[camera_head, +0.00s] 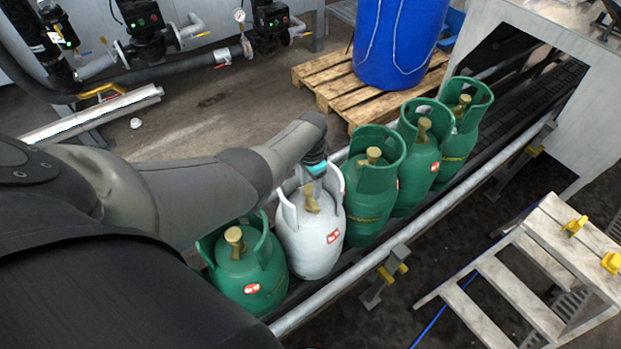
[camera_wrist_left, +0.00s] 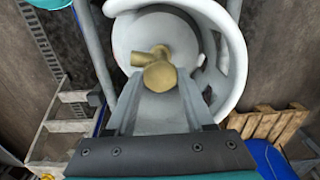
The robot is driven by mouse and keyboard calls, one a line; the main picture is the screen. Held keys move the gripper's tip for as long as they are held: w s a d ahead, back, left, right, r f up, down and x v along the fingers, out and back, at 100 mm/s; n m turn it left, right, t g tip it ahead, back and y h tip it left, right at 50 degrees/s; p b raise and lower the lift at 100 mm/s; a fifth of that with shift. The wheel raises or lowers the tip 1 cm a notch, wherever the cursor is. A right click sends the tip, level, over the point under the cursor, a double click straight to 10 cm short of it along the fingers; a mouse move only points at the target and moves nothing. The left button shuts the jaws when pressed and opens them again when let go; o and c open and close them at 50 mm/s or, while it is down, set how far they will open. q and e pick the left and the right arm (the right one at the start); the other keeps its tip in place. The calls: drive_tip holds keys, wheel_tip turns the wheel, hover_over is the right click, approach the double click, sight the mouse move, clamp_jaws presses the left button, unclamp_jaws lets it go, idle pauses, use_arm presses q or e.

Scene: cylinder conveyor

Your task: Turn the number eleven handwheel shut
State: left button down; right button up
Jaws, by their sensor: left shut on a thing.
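A white cylinder (camera_head: 312,240) stands upright on the conveyor between green cylinders. Its brass valve with handwheel (camera_head: 311,203) sits inside the white collar. My left gripper (camera_head: 316,180) reaches down into that collar from above. In the left wrist view the two fingers of my left gripper (camera_wrist_left: 158,88) are closed on the brass handwheel (camera_wrist_left: 159,75), with the valve's side outlet pointing left. The white collar (camera_wrist_left: 237,60) curves around the right side. No number eleven can be read; the red label is too small. My right gripper is not in view.
A green cylinder (camera_head: 247,272) stands nearer, and several more, such as this one (camera_head: 371,190), stand farther along the conveyor. The conveyor's rail (camera_head: 345,282) runs along the front. A blue barrel (camera_head: 394,45) stands on a pallet (camera_head: 335,100). Steps (camera_head: 510,280) stand at lower right.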

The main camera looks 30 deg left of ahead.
sight(310, 190)
use_arm(q)
drive_tip(key=shift+c, duration=1.4)
unclamp_jaws()
drive_tip(key=shift+r, duration=0.1)
wheel_tip(310, 190, up, 15)
drive_tip(key=p, duration=0.7)
drive_tip(key=shift+s, duration=0.1)
